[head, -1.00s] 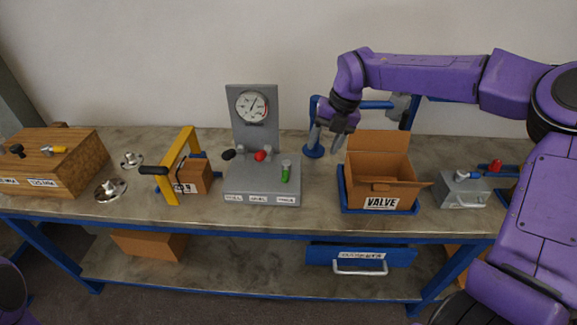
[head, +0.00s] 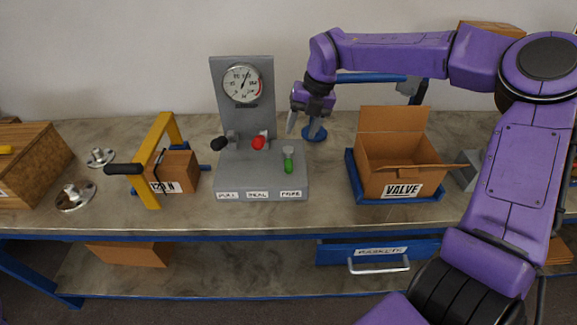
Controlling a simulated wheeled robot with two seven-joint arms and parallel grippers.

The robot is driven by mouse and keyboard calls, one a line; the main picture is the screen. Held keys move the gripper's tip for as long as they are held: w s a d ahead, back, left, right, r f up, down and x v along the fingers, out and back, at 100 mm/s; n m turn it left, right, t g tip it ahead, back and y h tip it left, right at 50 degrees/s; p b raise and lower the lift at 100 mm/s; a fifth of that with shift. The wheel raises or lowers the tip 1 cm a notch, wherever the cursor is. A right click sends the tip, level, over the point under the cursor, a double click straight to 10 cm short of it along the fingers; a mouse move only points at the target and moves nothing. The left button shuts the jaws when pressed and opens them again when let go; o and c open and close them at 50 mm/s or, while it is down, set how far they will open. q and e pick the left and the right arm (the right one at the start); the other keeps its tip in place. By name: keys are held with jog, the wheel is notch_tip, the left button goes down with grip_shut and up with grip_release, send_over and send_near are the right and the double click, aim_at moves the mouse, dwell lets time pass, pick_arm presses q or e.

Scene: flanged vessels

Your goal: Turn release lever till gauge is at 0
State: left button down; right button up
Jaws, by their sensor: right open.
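A grey test stand (head: 262,187) with an upright back plate stands mid-table. A round white gauge (head: 243,83) sits on the plate; its needle tilts up to the right, and the numbers are too small to read. Three levers are on the stand: one with a black knob (head: 219,143), one with a red knob (head: 258,143) and one with a green handle (head: 289,165). The labels on the front are hard to read. My right gripper (head: 299,128) is open and empty, pointing down, right of the red lever and behind the green one, apart from both. My left gripper is out of view.
An open cardboard box marked VALVE (head: 398,165) stands in a blue tray right of the stand. A yellow frame with black handle (head: 155,160) and a small box (head: 176,174) are left. Flanged metal parts (head: 76,196) and a wooden box (head: 30,165) lie further left.

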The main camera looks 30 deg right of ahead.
aim_at(290, 160)
jog(key=p+x, duration=0.2)
jog(key=x, duration=0.9)
jog(key=shift+w+d+f, duration=0.1)
jog(key=shift+w+f, duration=0.1)
jog(key=shift+f, duration=0.15)
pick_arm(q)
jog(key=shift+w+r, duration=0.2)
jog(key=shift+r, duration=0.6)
pick_arm(e)
grip_shut()
